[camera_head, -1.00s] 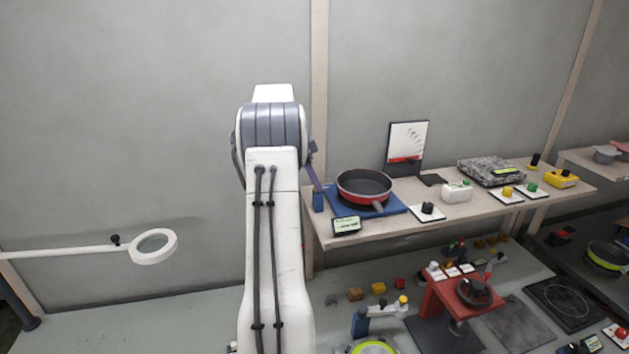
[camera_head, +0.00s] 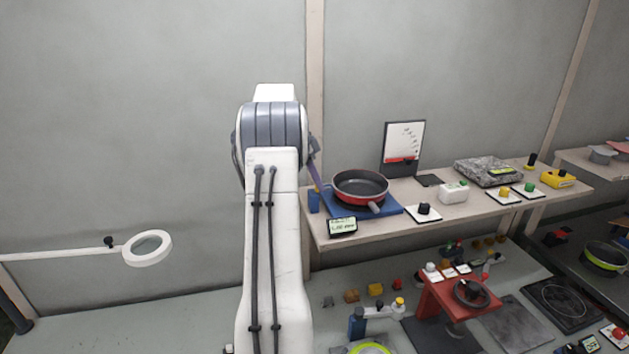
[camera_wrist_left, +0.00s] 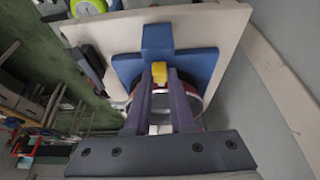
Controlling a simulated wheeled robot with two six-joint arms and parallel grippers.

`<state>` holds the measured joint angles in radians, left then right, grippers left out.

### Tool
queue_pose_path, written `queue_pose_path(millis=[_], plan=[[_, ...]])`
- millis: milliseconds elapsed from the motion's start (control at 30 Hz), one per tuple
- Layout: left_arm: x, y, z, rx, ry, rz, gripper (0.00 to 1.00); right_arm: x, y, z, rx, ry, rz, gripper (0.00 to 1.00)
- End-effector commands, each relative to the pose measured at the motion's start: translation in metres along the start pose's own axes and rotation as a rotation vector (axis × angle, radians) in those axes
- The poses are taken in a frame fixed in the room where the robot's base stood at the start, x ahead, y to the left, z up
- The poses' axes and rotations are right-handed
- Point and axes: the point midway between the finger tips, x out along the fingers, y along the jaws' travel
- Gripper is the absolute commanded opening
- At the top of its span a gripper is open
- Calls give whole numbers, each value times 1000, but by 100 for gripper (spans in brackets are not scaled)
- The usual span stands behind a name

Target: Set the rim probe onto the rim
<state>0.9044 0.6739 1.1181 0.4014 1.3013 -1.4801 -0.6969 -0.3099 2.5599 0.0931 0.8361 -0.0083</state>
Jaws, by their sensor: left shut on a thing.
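The red pan (camera_head: 360,187) with a dark inside sits on a blue base plate (camera_head: 394,208) on the shelf. A blue post (camera_head: 314,202) stands at the plate's left side; it also shows in the left wrist view (camera_wrist_left: 157,39). My left gripper (camera_head: 316,184) reaches down beside the pan, mostly hidden behind my arm. In the left wrist view, its purple fingers (camera_wrist_left: 161,76) are shut on a small yellow piece (camera_wrist_left: 160,71), apparently part of the rim probe, near the post. The fingers hide part of the pan's rim. My right gripper is out of view.
A small display (camera_head: 342,227) stands before the plate, and a dial board (camera_head: 404,143) behind the pan. A black knob (camera_head: 424,209) and white box (camera_head: 453,192) are to the right. A ring lamp (camera_head: 147,248) is at left. A red stand (camera_head: 457,296) is below.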

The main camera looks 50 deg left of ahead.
Motion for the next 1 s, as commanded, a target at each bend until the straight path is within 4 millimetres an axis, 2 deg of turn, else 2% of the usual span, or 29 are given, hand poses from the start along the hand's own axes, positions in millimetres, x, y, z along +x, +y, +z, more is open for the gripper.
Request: queue_pose_path(millis=[33, 100, 400, 533, 767, 1000], plan=[[-2, -2, -4, 5, 4, -11, 25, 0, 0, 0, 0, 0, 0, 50], [-1, -1, -5, 7, 3, -11, 52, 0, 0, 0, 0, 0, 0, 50], [-1, -1, -3, 5, 1, -7, 52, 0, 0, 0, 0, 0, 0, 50], [-8, -2, -2, 4, 2, -10, 52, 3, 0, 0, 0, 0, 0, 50], [-51, -2, -1, 5, 2, -14, 52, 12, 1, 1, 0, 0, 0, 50], [-93, -2, -2, 4, 3, -12, 52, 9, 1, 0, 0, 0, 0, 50]])
